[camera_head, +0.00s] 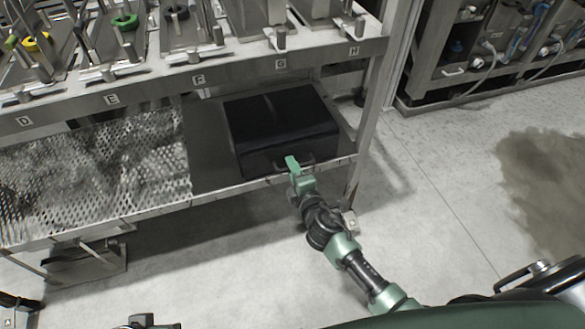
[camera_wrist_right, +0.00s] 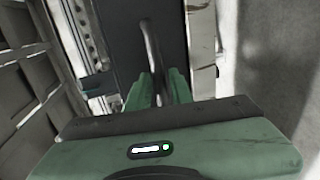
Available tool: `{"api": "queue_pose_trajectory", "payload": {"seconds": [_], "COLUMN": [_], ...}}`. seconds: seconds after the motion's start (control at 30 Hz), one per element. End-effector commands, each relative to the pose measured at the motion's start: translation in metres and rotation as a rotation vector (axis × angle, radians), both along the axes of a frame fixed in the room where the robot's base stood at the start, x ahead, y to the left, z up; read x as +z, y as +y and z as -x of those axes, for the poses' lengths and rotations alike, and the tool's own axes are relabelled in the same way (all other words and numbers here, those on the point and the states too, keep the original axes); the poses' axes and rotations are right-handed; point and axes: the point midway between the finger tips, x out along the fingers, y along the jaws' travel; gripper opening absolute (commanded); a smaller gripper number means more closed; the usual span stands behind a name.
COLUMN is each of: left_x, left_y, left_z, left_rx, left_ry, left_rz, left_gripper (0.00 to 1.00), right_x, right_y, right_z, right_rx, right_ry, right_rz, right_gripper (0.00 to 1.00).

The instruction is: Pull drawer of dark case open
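The dark case (camera_head: 280,115) is a black box on the lower shelf of the metal rack, at its right end. Its front faces me and no drawer gap can be made out. A dark bar handle (camera_head: 308,162) is at the lower front, and it also shows in the right wrist view (camera_wrist_right: 150,42). My right gripper (camera_head: 291,162) is at this handle. In the right wrist view, its green fingers (camera_wrist_right: 160,88) stand close together, one on each side of the bar, and seem shut on it. The fingertip contact is partly hidden. My left gripper is not clearly visible.
The rack's upper shelf (camera_head: 215,80) has lettered slots and stands above the case. A rack post (camera_head: 372,120) is right of the case. A perforated metal sheet (camera_head: 95,170) is on the left. The floor (camera_head: 430,190) at the right is clear, with a brown stain.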

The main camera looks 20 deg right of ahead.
Motion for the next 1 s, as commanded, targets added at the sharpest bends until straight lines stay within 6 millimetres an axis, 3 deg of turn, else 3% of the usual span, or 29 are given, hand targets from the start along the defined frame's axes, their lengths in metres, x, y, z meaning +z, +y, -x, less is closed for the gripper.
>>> {"api": "queue_pose_trajectory", "payload": {"seconds": [0.23,0.27,0.33,1.0], "left_x": [-0.0002,-0.0002,-0.0002,-0.0003], "left_y": [0.0000,0.0000,0.0000,-0.0001], "left_z": [-0.0001,-0.0002,-0.0002,-0.0002], "left_rx": [0.000,0.000,0.000,0.000], "left_ry": [0.000,0.000,0.000,0.000], "left_rz": [0.000,0.000,0.000,0.000], "left_gripper": [0.36,0.36,0.36,0.36], "right_x": [-0.0004,-0.0004,-0.0004,-0.0008], "right_y": [0.0003,0.0002,0.0002,0.0001], "right_z": [-0.0015,-0.0014,-0.0014,-0.0010], "right_rx": [0.000,0.000,0.000,0.000], "right_ry": [0.001,0.000,0.000,0.001], "right_rz": [-0.001,-0.001,-0.001,-0.001], "right_gripper": [0.22,0.19,0.00,0.00]}}
